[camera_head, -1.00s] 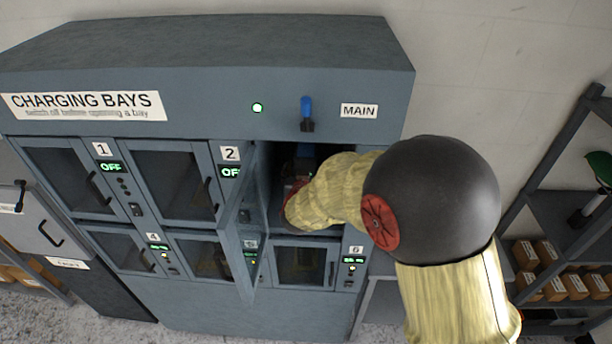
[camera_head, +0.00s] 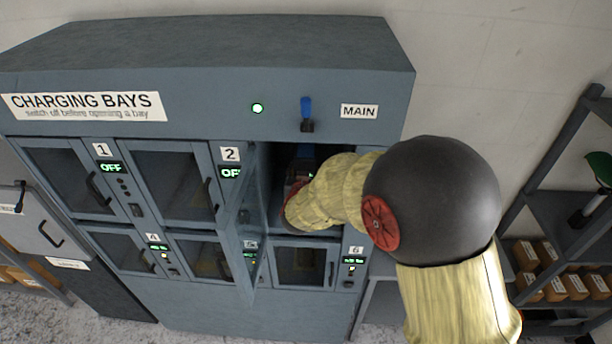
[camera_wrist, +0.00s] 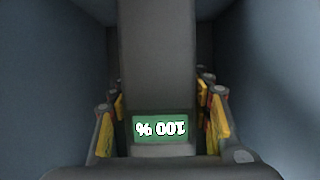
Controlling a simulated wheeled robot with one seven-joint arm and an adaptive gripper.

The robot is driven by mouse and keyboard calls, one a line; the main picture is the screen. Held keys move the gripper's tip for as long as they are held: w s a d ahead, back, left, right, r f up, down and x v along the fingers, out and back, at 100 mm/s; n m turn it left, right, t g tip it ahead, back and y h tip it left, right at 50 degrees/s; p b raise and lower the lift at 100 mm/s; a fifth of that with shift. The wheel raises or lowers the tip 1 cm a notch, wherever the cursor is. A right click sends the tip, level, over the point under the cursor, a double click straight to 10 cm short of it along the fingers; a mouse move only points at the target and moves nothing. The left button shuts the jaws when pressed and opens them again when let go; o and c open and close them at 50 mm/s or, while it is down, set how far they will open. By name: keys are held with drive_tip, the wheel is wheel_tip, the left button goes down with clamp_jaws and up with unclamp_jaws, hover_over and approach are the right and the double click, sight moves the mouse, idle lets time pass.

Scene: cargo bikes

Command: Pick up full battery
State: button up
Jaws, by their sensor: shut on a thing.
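The full battery (camera_wrist: 158,70) is a dark grey block inside a charging bay in the wrist view. Its green display (camera_wrist: 160,128) reads 100 %, upside down in this view. My gripper (camera_wrist: 160,105) has its yellow-padded fingers on both sides of the battery and is shut on it. In the head view my arm reaches into the open top-right bay (camera_head: 277,205). My fingers and most of the battery are hidden there by my wrist.
The open bay door (camera_head: 240,240) stands out to the left of my arm. A blue-handled MAIN switch (camera_head: 306,112) and a lit green lamp (camera_head: 257,108) are above the bay. Bays 1 and 2 read OFF. A shelf with boxes (camera_head: 555,288) stands at the right.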

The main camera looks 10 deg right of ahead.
clamp_jaws()
drive_tip(key=shift+w+r, duration=0.1)
drive_tip(key=shift+r, duration=0.15)
